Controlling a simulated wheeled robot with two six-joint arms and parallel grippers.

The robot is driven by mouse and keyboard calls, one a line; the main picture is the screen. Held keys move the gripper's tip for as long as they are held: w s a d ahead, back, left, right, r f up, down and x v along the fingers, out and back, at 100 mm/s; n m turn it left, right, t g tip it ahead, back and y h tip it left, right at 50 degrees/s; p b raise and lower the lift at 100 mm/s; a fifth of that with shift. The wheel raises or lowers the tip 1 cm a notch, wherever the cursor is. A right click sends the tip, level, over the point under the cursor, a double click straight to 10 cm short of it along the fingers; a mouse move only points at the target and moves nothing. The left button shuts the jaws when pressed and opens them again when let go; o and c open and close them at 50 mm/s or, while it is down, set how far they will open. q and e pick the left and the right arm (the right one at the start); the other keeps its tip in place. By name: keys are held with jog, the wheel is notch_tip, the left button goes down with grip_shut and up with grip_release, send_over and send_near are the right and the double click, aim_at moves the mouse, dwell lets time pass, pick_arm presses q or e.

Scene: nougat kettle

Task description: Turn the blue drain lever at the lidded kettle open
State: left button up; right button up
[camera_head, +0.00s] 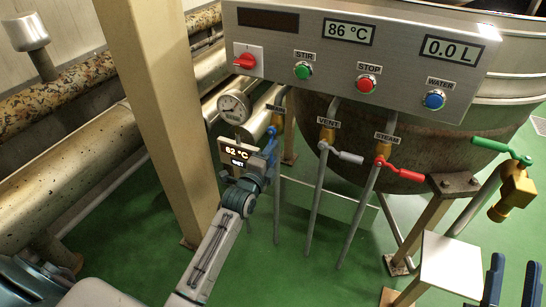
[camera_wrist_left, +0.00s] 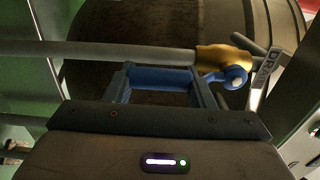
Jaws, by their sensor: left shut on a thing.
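The blue drain lever (camera_head: 272,131) sits at the brass drain valve (camera_head: 278,120) under the left part of the control panel. Its blue pivot (camera_wrist_left: 234,77) shows beside the brass body (camera_wrist_left: 222,58) and the DRAIN tag (camera_wrist_left: 264,68) in the left wrist view. The lever's handle (camera_wrist_left: 160,76) runs roughly along the grey pipe there. My left gripper (camera_head: 268,158) is shut on the handle, partly hiding it. The large round kettle (camera_head: 330,160) stands behind the valves; its lid is not clear. My right gripper (camera_head: 512,268) is at the lower right, its fingers apart, with nothing visible between them.
The vent lever (camera_head: 348,157) and red steam lever (camera_head: 404,172) hang to the right of the drain valve. A control panel (camera_head: 300,75) overhangs them. A beige post (camera_head: 160,110) stands left of my left arm. A green-handled brass tap (camera_head: 512,190) is at the right.

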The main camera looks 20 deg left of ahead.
jog(key=shift+r, duration=0.1)
dwell(0.3)
pick_arm(q)
jog(key=o, duration=1.4)
jog(key=shift+s, duration=0.2)
jog(key=s, duration=0.3)
jog(key=s+p, duration=0.1)
jog(key=s, duration=0.6)
jog(key=shift+s+a, duration=0.2)
jog(key=shift+a, duration=0.05)
pick_arm(e)
notch_tip(320, 180, down, 8)
jog(key=w+g, duration=0.1)
jog(key=g, duration=0.3)
jog(key=shift+r+m+g+h, duration=0.15)
jog(key=shift+m+g+h, duration=0.25)
